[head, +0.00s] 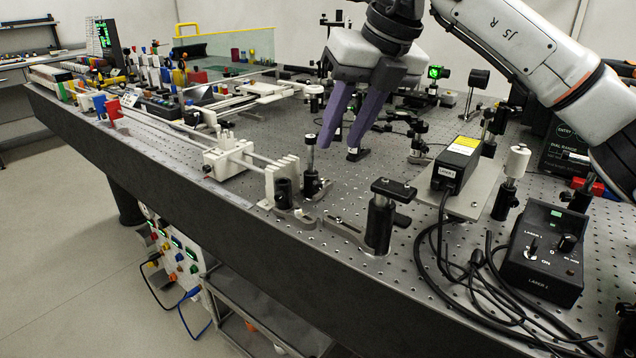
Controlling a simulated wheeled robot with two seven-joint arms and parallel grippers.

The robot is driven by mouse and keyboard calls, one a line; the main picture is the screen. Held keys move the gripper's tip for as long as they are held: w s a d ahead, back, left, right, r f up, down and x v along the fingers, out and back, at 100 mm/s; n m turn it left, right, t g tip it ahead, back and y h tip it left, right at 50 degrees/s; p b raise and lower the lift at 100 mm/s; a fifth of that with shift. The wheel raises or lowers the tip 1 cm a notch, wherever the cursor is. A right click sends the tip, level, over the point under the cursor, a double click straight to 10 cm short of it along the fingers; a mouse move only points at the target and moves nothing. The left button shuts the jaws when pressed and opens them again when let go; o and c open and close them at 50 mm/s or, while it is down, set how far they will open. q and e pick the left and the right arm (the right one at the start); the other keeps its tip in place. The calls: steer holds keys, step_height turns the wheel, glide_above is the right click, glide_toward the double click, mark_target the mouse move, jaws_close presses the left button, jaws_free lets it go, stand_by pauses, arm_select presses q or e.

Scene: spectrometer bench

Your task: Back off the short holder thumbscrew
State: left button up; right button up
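My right gripper (339,143) hangs over the bench at the upper middle, purple fingers pointing down, with a gap between them and nothing held. Several black post holders stand below it. A short black one (284,192) is at the near edge by a white rail end. One with a slim post (311,172) is just behind it. A wider one (380,222) with a flat black top is to the right. I cannot tell which is the short holder, and no thumbscrew can be made out clearly. The gripper appears apart from all of them. My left gripper is not in view.
The perforated bench (260,235) has a drop at its near left edge. A white rail carriage (228,158) sits on rods. A yellow-topped laser (457,163), a black laser control box (543,255) and loose black cables (432,265) crowd the right.

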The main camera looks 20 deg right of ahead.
mark_target(319, 183)
steer(key=x, duration=1)
steer(key=shift+a, duration=0.1)
jaws_close()
